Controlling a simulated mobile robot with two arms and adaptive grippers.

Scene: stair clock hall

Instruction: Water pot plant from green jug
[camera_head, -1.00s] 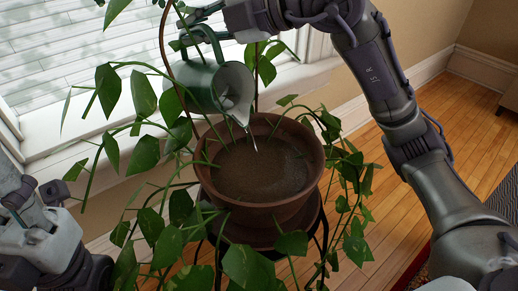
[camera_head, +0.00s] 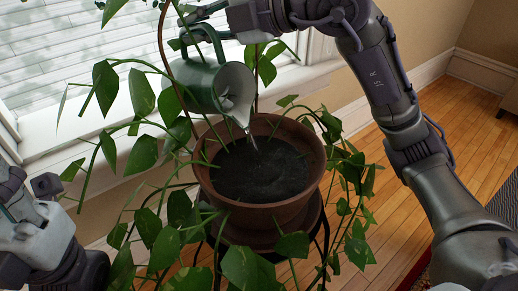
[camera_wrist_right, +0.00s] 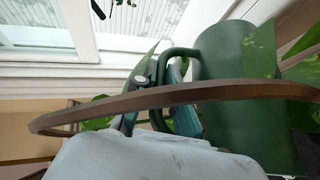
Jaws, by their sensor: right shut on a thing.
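The green jug (camera_head: 196,82) is tipped over the pot, its spout pointing down and right. A thin stream of water (camera_head: 252,138) runs from the spout onto the soil. My right gripper (camera_head: 188,38) is shut on the jug's handle; the jug (camera_wrist_right: 240,90) and its handle also show in the right wrist view. The terracotta pot (camera_head: 312,160) stands upright below, holding dark, wet-looking soil (camera_head: 262,172). Leafy green vines (camera_head: 150,150) trail around it. My left gripper (camera_head: 25,215) is at the lower left, apart from the plant; its fingertips are not clear.
A brown hoop (camera_head: 164,45) rises close beside the jug and crosses the right wrist view (camera_wrist_right: 180,94). A window with a white sill (camera_head: 100,130) lies behind. Wooden floor (camera_head: 400,185) is open to the right, with a rug edge (camera_head: 410,272) at lower right.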

